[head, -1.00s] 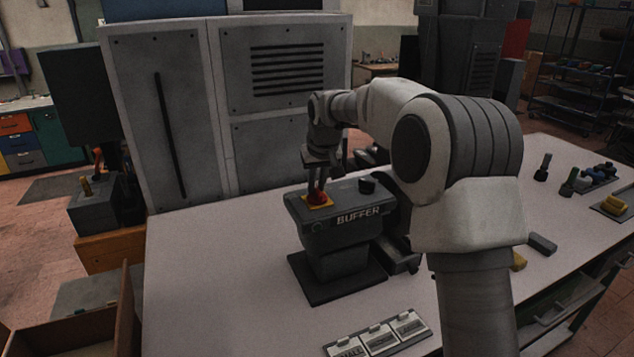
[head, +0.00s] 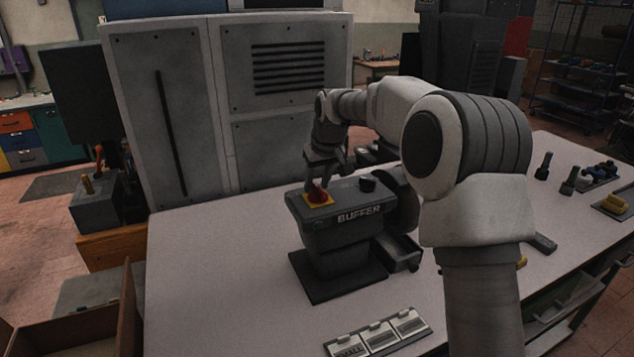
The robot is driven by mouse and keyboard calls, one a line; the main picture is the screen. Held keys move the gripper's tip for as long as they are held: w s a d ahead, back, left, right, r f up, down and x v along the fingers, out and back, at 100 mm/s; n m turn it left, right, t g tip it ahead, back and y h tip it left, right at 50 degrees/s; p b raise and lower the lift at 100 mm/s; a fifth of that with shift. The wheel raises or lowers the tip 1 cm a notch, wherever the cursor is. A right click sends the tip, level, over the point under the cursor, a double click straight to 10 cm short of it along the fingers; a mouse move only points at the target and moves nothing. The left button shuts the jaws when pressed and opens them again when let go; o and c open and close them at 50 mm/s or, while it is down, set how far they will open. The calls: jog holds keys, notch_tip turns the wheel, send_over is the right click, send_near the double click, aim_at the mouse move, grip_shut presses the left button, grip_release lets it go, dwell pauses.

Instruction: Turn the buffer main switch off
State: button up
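The buffer (head: 337,236) is a dark grey machine on the white workbench, with BUFFER lettered on its front edge. A red switch (head: 318,196) on a yellow plate sits at the left of its top. A black knob (head: 367,183) stands on the right of the top. My gripper (head: 321,184) points down over the red switch, with its fingertips at or just above it. Two fingers show with a gap between them. Whether they touch the switch cannot be told at this size.
A tall grey cabinet (head: 180,110) stands behind the bench. Labelled tiles (head: 378,333) lie at the bench's front (head: 220,290). Dark bottle-like parts (head: 570,182) and a yellow piece (head: 614,204) are at the right. An open cardboard box (head: 80,325) is at the lower left.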

jog(key=shift+r, duration=0.1)
jog(key=b+v, duration=0.1)
jog(key=v, duration=1.6)
